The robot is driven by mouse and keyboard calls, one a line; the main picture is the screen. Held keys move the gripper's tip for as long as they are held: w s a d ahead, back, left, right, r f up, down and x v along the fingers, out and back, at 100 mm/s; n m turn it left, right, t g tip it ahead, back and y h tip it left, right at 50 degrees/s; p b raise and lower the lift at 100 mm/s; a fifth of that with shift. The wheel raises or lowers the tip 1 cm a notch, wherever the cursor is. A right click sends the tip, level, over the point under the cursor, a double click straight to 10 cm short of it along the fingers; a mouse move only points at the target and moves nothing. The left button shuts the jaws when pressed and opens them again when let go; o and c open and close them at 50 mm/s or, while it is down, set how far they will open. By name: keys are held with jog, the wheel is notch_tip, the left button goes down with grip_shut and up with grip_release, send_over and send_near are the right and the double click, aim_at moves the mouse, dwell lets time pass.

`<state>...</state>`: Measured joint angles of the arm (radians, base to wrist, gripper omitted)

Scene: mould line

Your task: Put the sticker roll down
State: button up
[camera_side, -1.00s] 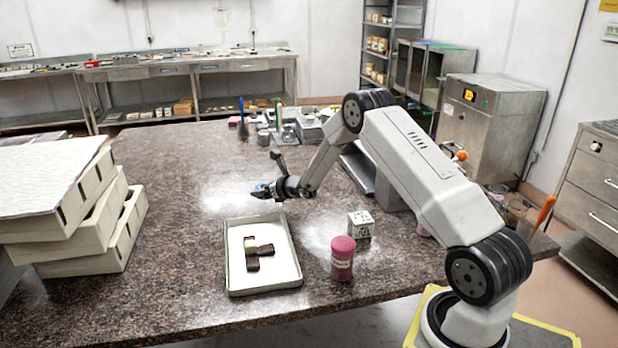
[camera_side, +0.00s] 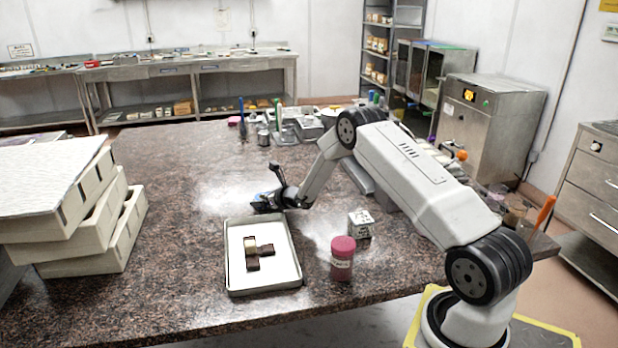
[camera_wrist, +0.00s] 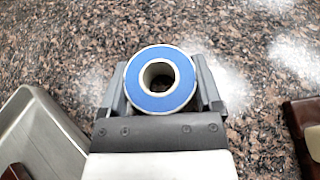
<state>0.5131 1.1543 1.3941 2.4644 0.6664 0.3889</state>
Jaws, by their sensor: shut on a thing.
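The sticker roll (camera_wrist: 178,99) is a ring with a blue face, a pale rim and an open core. In the wrist view it sits between the two fingers of my gripper (camera_wrist: 162,92), which is shut on it. In the side view my gripper (camera_side: 263,206) is low over the granite table (camera_side: 180,215), just behind the far edge of the white tray. The roll is mostly hidden by the fingers there, with only a little blue showing. I cannot tell whether the roll touches the table.
A white tray (camera_side: 288,275) holding dark chocolate pieces (camera_side: 253,262) lies in front of my gripper. A pink-capped jar (camera_side: 342,262) and a patterned white cube (camera_side: 360,225) stand to its right. Stacked white moulds (camera_side: 75,215) stand at the left. The granite left of my gripper is clear.

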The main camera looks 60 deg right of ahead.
jog(key=shift+f, duration=0.15)
jog(key=o, duration=1.1)
jog(key=shift+s, duration=0.1)
jog(key=shift+v, duration=3.85)
jog(key=shift+a, duration=0.15)
